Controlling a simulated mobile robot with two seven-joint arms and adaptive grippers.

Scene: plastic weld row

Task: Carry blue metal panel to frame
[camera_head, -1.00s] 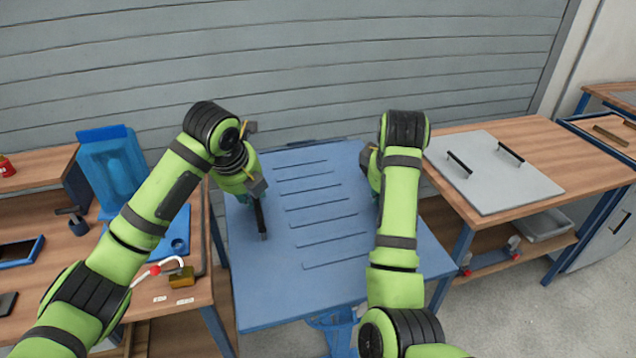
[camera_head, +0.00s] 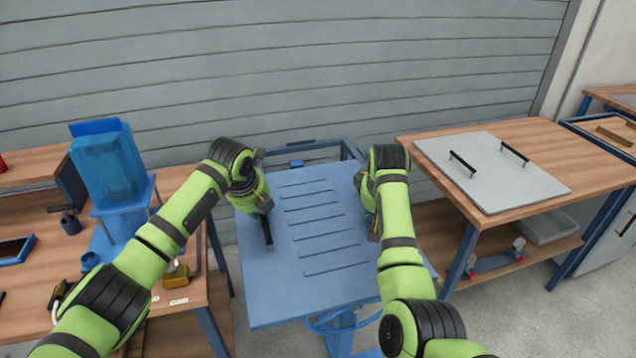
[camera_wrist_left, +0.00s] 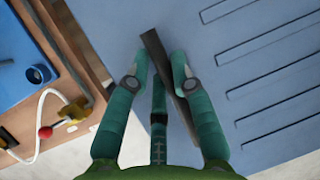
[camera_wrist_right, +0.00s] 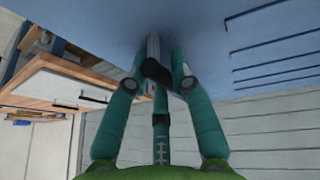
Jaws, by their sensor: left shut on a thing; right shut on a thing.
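The blue metal panel (camera_head: 320,225) with a row of slots is held roughly flat between my arms in the head view. My left gripper (camera_head: 264,203) is shut on the dark bar handle (camera_wrist_left: 158,50) near the panel's left side. My right gripper (camera_head: 370,205) is at the panel's right side, mostly hidden by its own arm. In the right wrist view its fingers (camera_wrist_right: 155,65) are closed around a handle (camera_wrist_right: 153,47) against the panel. A blue frame (camera_head: 350,150) shows behind the panel's far edge; most of it is hidden.
A wooden bench (camera_head: 175,180) at left carries a blue machine (camera_head: 108,165) and small tools. A wooden bench (camera_head: 560,150) at right carries a grey panel (camera_head: 490,170) with two black handles. A grey slatted wall (camera_head: 300,70) stands behind. Concrete floor (camera_head: 540,310) is open at front right.

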